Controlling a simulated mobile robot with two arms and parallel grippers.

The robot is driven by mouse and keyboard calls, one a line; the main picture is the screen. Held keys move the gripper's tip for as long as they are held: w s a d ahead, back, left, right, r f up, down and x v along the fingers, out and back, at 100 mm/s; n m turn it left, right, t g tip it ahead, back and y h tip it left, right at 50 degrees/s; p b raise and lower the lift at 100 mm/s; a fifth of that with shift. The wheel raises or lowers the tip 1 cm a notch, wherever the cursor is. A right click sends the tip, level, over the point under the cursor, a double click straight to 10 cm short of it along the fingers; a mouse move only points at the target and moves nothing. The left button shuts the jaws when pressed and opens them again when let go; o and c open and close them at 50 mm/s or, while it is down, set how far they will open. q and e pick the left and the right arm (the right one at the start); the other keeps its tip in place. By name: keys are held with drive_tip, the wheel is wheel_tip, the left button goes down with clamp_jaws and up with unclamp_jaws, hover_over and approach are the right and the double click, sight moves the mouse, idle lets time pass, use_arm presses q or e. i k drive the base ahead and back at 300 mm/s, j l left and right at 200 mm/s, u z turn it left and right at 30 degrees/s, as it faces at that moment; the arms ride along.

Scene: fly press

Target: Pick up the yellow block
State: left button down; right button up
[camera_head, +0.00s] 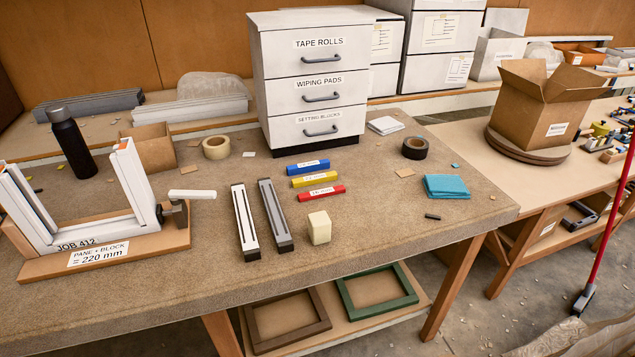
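The yellow block (314,180) is a flat, narrow bar with a white label, lying on the workbench in front of the drawer unit. A blue bar (307,167) of similar shape lies just behind it, and a red bar (320,193) lies just in front of it. The three lie roughly parallel with small gaps between them. A pale cream block (319,228) stands nearer the bench's front edge. Neither of my grippers shows in the head view.
Two slotted rails (275,215) lie left of the bars. The drawer unit (310,75) stands behind. A frame jig (105,245) with a clamp is at left. A dark tape roll (415,147) and blue cloth (447,187) lie right.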

sight(308, 181)
drive_tip(key=i+l+z, duration=0.45)
drive_tip(key=i+l, duration=0.15)
drive_tip(key=i, duration=0.2)
